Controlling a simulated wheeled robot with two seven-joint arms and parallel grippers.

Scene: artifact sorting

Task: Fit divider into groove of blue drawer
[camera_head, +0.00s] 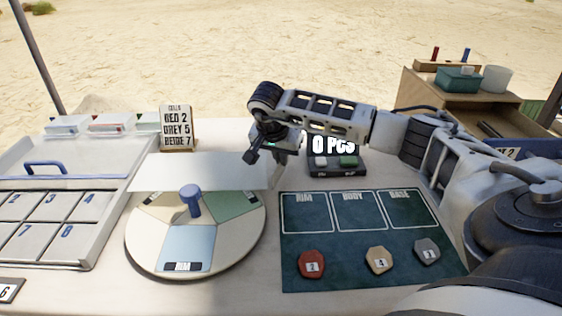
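A thin white panel (195,171), which looks like the divider, lies roughly level behind the round turntable, its right end at my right gripper (266,157). The gripper points down there and appears to hold that end, though the contact is small and partly hidden. At the left is a pale tray (97,166) with a blue handle (45,168) and numbered cells. At the right edge, partly behind my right arm, is a blue box (540,150) with a label; I cannot tell which of these is the blue drawer. No groove can be made out. My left gripper is out of view.
The turntable (143,246) with a blue knob (190,198) stands in front of the panel. A green mat (345,264) holds several numbered pieces. A sign (176,128) and a counter display (337,166) stand behind. A wooden cabinet (420,92) is back right.

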